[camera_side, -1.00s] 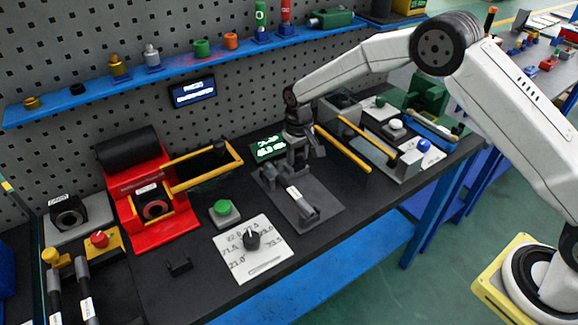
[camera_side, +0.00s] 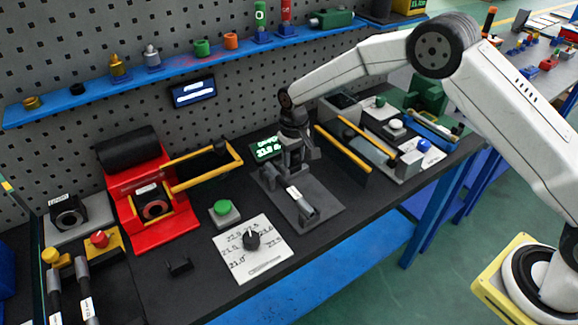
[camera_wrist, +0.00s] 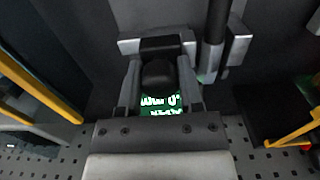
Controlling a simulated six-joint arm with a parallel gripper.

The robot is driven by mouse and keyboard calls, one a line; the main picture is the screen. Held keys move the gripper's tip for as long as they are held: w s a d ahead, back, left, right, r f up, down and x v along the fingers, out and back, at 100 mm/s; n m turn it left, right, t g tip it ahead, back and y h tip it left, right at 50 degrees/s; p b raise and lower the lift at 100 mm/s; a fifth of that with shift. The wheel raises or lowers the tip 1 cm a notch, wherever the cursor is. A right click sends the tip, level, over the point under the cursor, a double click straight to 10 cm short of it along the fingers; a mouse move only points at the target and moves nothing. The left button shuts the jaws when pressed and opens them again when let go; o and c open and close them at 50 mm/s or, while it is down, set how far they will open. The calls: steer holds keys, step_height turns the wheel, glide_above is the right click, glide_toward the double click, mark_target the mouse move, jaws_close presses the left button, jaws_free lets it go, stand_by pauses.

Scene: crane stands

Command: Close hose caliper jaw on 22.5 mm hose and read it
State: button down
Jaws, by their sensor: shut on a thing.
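The hose caliper stands on a grey base plate (camera_side: 324,212) on the bench. A short dark hose (camera_side: 302,205) with a white label lies on the plate. In the wrist view the dark hose (camera_wrist: 217,28) shows right of my fingers, beside grey jaw faces. My gripper (camera_side: 291,163) is low over the back of the plate; in the wrist view my gripper (camera_wrist: 160,88) is shut on the black knob (camera_wrist: 157,74) of the sliding jaw. Whether the jaw touches the hose all round is unclear. The green-lit readout (camera_side: 266,149) is partly hidden, its digits too blurred to read surely.
A white card with a black dial (camera_side: 251,239) and printed numbers lies in front, beside a green button (camera_side: 222,208). A red fixture (camera_side: 152,207) with a yellow handle stands at left. Yellow rails (camera_side: 343,150) stand close right of my gripper.

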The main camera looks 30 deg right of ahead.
steer(key=shift+a, duration=0.6)
stand_by(0.8)
steer(key=shift+c, duration=0.8)
jaws_free()
steer(key=shift+r, duration=0.1)
steer(key=shift+r, duration=3.85)
steer(key=shift+d, duration=0.1)
steer(key=shift+s+d+r, duration=0.25)
steer(key=shift+s+d, duration=0.1)
steer(key=shift+s, duration=0.1)
steer(key=s+d+t, duration=0.1)
steer(key=s+d, duration=0.2)
steer(key=s, duration=0.5)
steer(key=s+d+r, duration=0.1)
steer(key=s+d, duration=0.2)
steer(key=s, duration=0.6)
steer(key=s+d+t, duration=0.1)
steer(key=s+d, duration=0.3)
steer(key=s, duration=0.5)
steer(key=shift+s+r+t, duration=0.2)
steer(key=shift+r+t, duration=0.1)
steer(key=shift+r, duration=0.1)
